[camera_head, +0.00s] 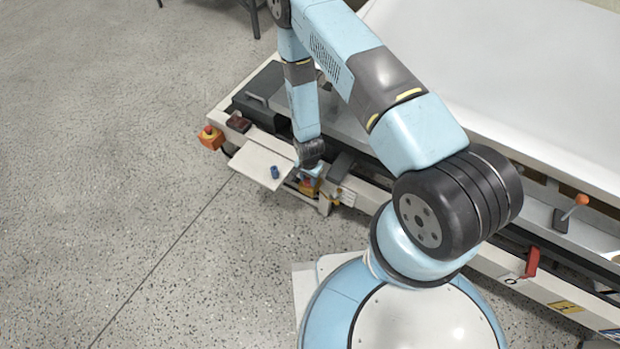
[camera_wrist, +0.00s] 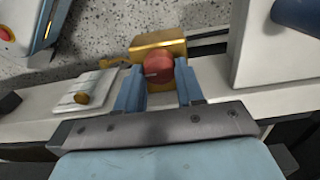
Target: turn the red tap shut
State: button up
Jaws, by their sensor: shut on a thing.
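The red tap (camera_wrist: 158,68) is a round red knob on a brass-yellow body (camera_wrist: 150,50) in the wrist view. My gripper (camera_wrist: 157,72) has its two blue fingers on either side of the knob, shut on it. In the head view my gripper (camera_head: 310,170) reaches down at the near side of the white machine frame. The brass body shows there as a small yellow patch (camera_head: 305,188); the knob is mostly hidden by my gripper.
A white shelf (camera_head: 252,163) with a small blue cylinder (camera_head: 274,172) on it lies left of my gripper. An orange button box (camera_head: 211,137) is at the frame's corner. A red lever (camera_head: 532,262) is at the far right. The floor at left is clear.

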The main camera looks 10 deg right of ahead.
jog(key=shift+n, duration=2.3)
jog(key=n, duration=0.4)
jog(key=shift+n, duration=0.3)
jog(key=n, duration=0.4)
jog(key=shift+s+a, duration=0.1)
jog(key=shift+n, duration=2.4)
jog(key=shift+s+a, duration=0.1)
jog(key=o, duration=1)
jog(key=shift+o, duration=0.2)
